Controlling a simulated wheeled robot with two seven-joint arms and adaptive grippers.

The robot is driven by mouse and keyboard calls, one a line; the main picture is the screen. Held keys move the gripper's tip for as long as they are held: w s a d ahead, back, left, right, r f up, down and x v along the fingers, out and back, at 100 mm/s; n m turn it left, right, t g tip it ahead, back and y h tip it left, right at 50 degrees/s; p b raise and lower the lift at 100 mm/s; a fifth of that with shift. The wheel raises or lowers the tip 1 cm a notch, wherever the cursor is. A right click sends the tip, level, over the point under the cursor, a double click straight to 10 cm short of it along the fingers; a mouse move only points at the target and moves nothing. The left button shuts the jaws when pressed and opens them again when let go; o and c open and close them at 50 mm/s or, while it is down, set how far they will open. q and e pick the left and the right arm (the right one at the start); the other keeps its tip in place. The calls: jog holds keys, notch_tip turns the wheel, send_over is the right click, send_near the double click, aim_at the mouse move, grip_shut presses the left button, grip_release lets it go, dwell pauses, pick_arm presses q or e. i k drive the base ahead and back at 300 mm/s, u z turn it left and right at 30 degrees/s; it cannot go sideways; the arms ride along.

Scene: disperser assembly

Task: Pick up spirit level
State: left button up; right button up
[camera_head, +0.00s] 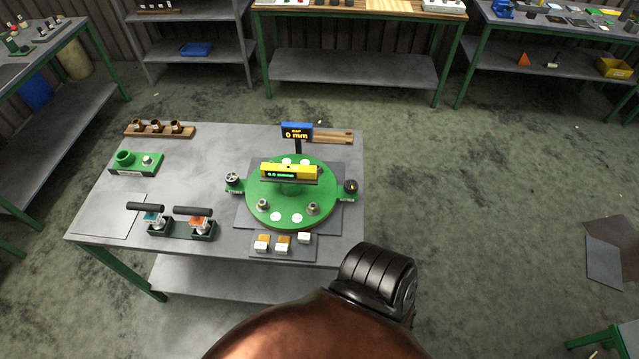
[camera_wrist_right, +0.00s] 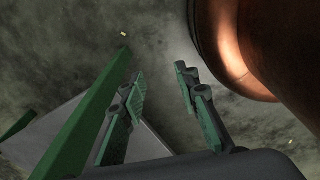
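The spirit level (camera_head: 289,173) is a yellow bar with a green digital readout. It sits above the middle of the round green disc (camera_head: 262,212) on the grey table. My right gripper (camera_wrist_right: 162,84) shows in the right wrist view with its two fingers apart and nothing between them. Green table legs and the floor lie beyond it. The spirit level is not in the right wrist view. In the head view a black arm part of mine is at the table's front right corner, but the fingers do not show there. My left gripper is not in view.
A small display reading 0 mm (camera_head: 297,132) stands behind the disc. Two black-handled tools (camera_head: 192,211), a green fixture (camera_head: 136,162), a wooden holder with cups (camera_head: 160,130) and small blocks (camera_head: 283,242) share the table (camera_head: 215,150). Floor to the right is mostly free.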

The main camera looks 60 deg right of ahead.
aim_at(290, 170)
jog(key=k, duration=0.45)
jog(key=z, duration=0.7)
